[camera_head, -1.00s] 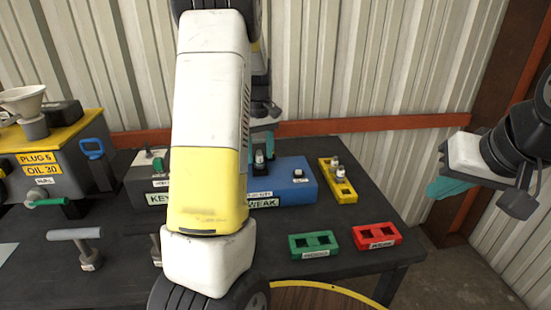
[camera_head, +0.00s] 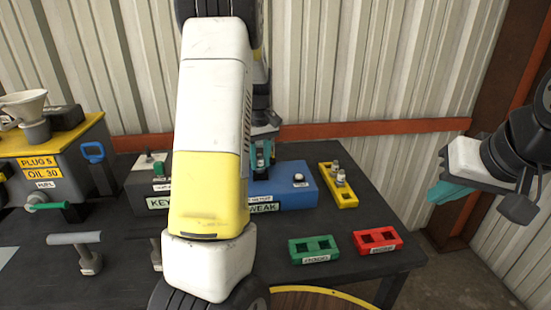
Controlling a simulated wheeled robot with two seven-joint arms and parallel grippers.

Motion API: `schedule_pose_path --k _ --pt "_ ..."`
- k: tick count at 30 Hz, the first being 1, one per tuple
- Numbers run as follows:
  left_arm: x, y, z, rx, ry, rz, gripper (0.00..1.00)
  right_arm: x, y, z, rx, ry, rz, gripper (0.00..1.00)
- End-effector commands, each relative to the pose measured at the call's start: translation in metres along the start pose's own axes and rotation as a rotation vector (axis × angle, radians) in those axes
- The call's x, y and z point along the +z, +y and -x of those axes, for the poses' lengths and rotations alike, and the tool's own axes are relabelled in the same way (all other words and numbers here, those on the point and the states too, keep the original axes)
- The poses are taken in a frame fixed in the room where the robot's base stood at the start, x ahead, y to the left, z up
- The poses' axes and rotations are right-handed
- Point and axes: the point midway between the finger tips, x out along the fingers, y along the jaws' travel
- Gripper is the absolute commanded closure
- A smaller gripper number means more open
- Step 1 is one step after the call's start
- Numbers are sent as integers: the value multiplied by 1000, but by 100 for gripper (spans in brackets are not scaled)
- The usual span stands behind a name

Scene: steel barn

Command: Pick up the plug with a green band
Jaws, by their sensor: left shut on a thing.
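My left gripper (camera_head: 262,154) is over the blue box (camera_head: 297,187) labelled WEAK, its teal fingers lowered around a small plug (camera_head: 260,161) and shut on it. My own arm partly hides this spot, and I cannot make out the plug's band colour. Two more plugs, one (camera_head: 335,169) behind the other (camera_head: 341,179), stand in the yellow rack (camera_head: 349,199) to the right; their bands are too small to tell. My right gripper (camera_head: 452,191) hangs empty at the far right, away from the table; its opening is unclear.
A green tray (camera_head: 313,249) and a red tray (camera_head: 377,241), both with square holes, lie at the table's front right. A grey box (camera_head: 147,191) labelled KEY is left of my arm. A grey and yellow machine (camera_head: 70,155) with a funnel stands at the left.

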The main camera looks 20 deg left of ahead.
Motion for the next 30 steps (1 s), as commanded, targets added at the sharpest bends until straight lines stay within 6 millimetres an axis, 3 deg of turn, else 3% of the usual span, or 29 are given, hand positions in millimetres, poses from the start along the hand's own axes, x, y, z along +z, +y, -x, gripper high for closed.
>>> schedule_pose_path --k 10,24,30 --pt "2 0 37 3 2 -1 100 0 0 0 0 0 0 100" --pt "111 -34 45 3 0 -3 100 0 0 0 0 0 0 100" --pt "140 -42 47 2 0 -2 100 0 0 0 0 0 0 100"
